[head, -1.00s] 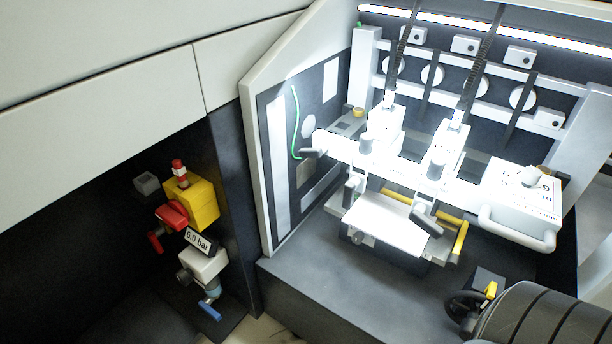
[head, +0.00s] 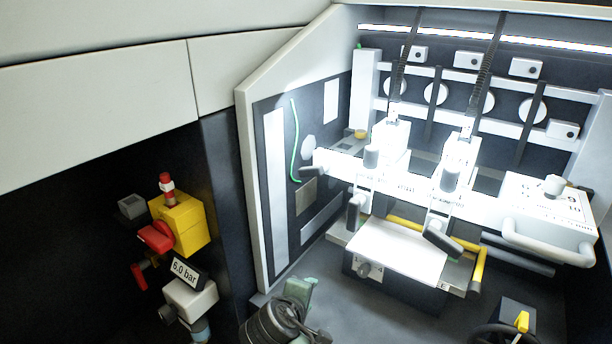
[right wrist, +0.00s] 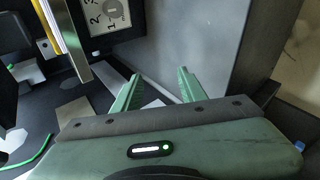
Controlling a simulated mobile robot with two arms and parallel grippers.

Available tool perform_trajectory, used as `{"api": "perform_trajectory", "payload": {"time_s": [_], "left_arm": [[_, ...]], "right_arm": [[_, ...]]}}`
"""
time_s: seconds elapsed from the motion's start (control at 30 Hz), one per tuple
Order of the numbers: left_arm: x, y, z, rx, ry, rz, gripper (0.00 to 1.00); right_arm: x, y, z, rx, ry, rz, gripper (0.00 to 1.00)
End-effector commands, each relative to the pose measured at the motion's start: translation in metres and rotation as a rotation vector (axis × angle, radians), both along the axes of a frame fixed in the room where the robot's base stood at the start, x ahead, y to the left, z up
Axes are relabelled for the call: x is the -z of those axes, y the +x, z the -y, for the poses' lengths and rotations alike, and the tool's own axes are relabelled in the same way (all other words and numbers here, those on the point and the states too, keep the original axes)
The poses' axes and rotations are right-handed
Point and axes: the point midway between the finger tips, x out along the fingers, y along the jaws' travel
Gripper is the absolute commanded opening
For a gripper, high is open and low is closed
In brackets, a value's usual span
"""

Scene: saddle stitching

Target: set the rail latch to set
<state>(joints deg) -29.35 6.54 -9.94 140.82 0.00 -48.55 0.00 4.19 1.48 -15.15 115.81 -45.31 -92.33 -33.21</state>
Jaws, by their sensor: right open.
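A white rail (head: 345,168) runs across the lit bay in the head view. A dark-handled lever (head: 313,171) sits at its left end and looks like the rail latch; I read no set mark on it. My right gripper (right wrist: 159,73) is open and empty, its two green fingers apart in the right wrist view. In the head view its green body (head: 300,291) shows at the bottom, low and in front of the lever, well apart from it; its fingers are not clear there. The lever is not identifiable in the right wrist view. My left gripper is out of view.
A yellow valve block (head: 185,222) stands at left. The grey deck is fairly clear.

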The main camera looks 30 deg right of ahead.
Motion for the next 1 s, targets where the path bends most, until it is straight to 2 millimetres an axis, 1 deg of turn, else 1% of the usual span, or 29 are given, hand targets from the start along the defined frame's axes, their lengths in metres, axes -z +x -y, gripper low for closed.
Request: {"api": "perform_trajectory", "payload": {"time_s": [0.03,0.07,0.1,0.17,0.2,0.3,0.4,0.47,0.57,0.67,0.8,1.0], "left_arm": [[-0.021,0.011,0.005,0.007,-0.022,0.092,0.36],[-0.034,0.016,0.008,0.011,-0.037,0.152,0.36],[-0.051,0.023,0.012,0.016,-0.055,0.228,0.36],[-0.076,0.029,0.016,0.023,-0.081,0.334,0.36],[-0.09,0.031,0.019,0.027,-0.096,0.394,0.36],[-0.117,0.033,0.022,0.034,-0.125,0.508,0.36],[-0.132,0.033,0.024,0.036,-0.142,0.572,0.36],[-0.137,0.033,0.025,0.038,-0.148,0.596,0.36],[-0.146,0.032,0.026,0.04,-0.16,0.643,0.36],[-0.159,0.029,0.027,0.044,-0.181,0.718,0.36],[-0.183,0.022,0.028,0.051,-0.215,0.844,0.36],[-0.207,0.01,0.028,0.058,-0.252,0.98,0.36]], "right_arm": [[-0.034,0.028,0.003,-0.005,-0.117,0.013,0.42],[-0.055,0.04,0.006,-0.004,-0.194,0.012,0.42],[-0.084,0.055,0.008,0.001,-0.294,0.009,0.42],[-0.125,0.072,0.01,0.02,-0.432,0.001,0.42],[-0.151,0.08,0.01,0.036,-0.511,-0.008,0.42],[-0.201,0.09,0.008,0.079,-0.656,-0.024,0.42],[-0.228,0.093,0.005,0.107,-0.734,-0.037,0.42],[-0.234,0.094,0.006,0.115,-0.753,-0.04,0.42],[-0.236,0.097,0.014,0.119,-0.762,-0.042,0.42],[-0.235,0.102,0.028,0.121,-0.759,-0.041,0.42],[-0.234,0.111,0.049,0.121,-0.759,-0.042,0.42],[-0.235,0.12,0.07,0.118,-0.758,-0.041,0.42]]}}
